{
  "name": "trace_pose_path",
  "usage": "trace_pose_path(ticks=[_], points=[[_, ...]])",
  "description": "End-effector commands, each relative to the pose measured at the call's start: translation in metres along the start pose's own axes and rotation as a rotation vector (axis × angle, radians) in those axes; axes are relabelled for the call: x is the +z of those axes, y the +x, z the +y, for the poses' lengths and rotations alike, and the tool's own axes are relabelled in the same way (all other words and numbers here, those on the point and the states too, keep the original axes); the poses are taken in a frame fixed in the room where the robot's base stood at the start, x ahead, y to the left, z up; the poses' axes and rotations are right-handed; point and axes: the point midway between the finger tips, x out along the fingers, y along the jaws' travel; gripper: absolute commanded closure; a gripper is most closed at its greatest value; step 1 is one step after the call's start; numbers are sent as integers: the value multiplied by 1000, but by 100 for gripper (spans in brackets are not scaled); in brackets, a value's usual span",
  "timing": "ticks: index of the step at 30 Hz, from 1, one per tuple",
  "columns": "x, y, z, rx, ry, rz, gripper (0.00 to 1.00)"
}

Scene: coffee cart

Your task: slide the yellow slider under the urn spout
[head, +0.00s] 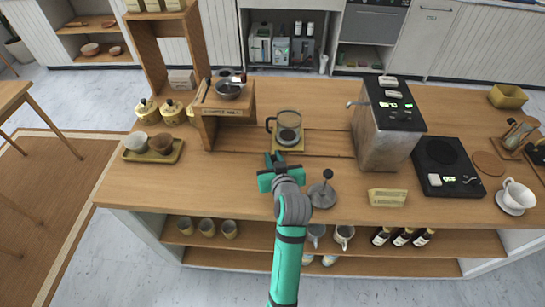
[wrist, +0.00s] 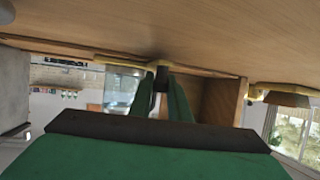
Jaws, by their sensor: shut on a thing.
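The yellow slider (head: 300,146) is a small flat plate on the wooden counter, left of the urn. A glass carafe (head: 288,128) with a dark handle stands upright on it. The metal urn (head: 384,135) with a black top stands to the right, its spout (head: 356,103) pointing left. The slider is left of the spout, not under it. My gripper (head: 274,160) is at the slider's front edge. In the wrist view my fingers (wrist: 160,92) are shut on a small dark knob (wrist: 161,77) below the slider's yellow edge (wrist: 160,60); the picture appears upside down.
A groove (head: 330,154) runs along the counter toward the urn. A wooden stand with a dripper (head: 228,88) is on the left. The counter between carafe and urn is clear.

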Motion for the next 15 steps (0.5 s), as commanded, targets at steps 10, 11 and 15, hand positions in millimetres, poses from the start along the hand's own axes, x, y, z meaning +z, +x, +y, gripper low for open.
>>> trace_pose_path(ticks=[10, 11, 15], points=[[1, 0, -1, -1, 0, -3, 65], [1, 0, -1, -1, 0, -3, 65], [1, 0, -1, -1, 0, -2, 65]])
